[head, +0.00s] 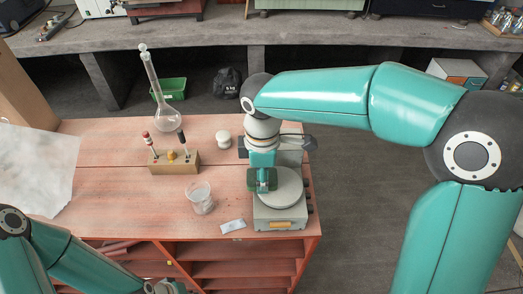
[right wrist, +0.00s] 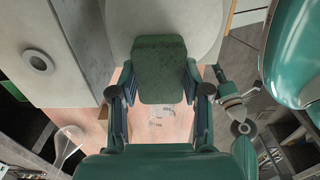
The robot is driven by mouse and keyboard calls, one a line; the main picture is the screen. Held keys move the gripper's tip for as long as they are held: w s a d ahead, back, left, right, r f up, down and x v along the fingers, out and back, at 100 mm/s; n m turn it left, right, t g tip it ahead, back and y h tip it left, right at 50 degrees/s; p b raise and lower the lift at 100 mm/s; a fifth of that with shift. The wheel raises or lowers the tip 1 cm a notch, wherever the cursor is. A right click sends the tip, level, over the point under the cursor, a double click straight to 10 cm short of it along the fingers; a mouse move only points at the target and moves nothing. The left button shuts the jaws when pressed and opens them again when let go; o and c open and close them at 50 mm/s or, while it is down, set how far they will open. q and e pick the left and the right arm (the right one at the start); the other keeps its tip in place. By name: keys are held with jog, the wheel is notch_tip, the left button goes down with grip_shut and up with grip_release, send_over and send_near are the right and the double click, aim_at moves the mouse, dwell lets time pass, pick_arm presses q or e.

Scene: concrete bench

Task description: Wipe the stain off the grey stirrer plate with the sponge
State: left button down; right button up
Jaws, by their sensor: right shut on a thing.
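The grey stirrer plate (head: 280,212) stands at the right end of the red wooden bench, with a round pale top disc (head: 288,186). My right gripper (head: 265,186) is over the left part of the disc. It is shut on a dark green sponge (head: 252,180), which fills the gap between the fingers in the right wrist view (right wrist: 160,70). The disc's grey surface (right wrist: 205,35) shows behind the sponge there. I cannot tell whether the sponge touches it. I see no stain on the visible part of the disc; the sponge and gripper hide its left side.
A glass beaker (head: 201,198) and a small white label (head: 232,226) lie left of the plate. A white jar (head: 223,139), a wooden rack (head: 175,162) and a tall flask (head: 167,118) stand further back. The bench's front left is mostly clear.

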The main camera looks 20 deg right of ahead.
notch_tip(320, 180, up, 4)
jog(key=shift+s+d+f+p, duration=0.1)
jog(key=shift+s+p, duration=0.05)
jog(key=shift+p, duration=0.85)
notch_tip(320, 180, up, 2)
jog(key=shift+r+p, duration=0.1)
jog(key=shift+p, duration=0.85)
jog(key=shift+r+p, duration=0.7)
jog(key=shift+r, duration=0.2)
